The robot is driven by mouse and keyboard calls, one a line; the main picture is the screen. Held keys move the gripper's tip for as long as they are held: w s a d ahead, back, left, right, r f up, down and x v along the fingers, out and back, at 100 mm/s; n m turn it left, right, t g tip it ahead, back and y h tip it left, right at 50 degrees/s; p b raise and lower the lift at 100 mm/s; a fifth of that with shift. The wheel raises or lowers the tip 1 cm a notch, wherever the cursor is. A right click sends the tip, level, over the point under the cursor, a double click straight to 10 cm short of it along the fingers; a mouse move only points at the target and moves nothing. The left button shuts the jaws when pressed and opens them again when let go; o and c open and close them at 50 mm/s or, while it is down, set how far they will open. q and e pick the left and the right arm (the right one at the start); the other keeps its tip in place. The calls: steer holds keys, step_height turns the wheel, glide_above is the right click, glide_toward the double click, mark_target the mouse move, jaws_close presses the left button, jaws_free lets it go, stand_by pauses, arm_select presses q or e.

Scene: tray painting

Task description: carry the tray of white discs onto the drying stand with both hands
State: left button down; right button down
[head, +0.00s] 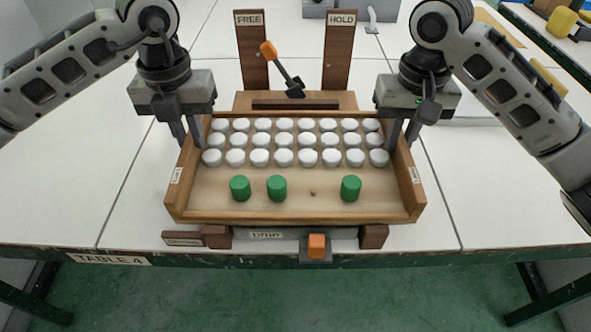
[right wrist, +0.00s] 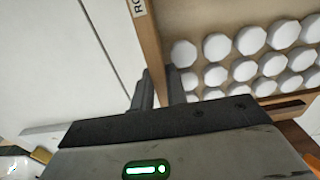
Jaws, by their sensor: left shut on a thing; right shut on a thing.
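The wooden tray (head: 300,216) is in the middle of the head view. It holds rows of white discs (head: 284,140) at its back and three green cylinders (head: 277,188) nearer its front. My left gripper (head: 187,138) is shut on the tray's left wall. My right gripper (head: 402,138) is shut on its right wall, and the right wrist view shows its fingers (right wrist: 160,88) astride that wall. Wooden blocks (head: 217,237) and a small plate labelled DRYING (head: 183,240) show below the tray's front edge. The tray hides what is beneath, so I cannot tell whether it rests there.
Behind the tray, a lever with an orange handle (head: 268,50) leans toward the FREE post (head: 252,50); the HOLD post (head: 339,50) stands to its right. An orange knob (head: 316,245) is at the table's front edge.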

arm_select(q)
steer(key=c, duration=1.4)
jaws_free()
arm_select(e)
steer(key=c, duration=1.4)
jaws_free()
arm_select(q)
steer(key=shift+r, duration=0.1)
arm_select(e)
steer(key=shift+r, duration=0.3)
arm_select(q)
step_height(320, 180, up, 12)
arm_select(e)
step_height(320, 180, up, 11)
steer(key=shift+r, duration=0.2)
arm_select(q)
steer(key=shift+p, duration=0.3)
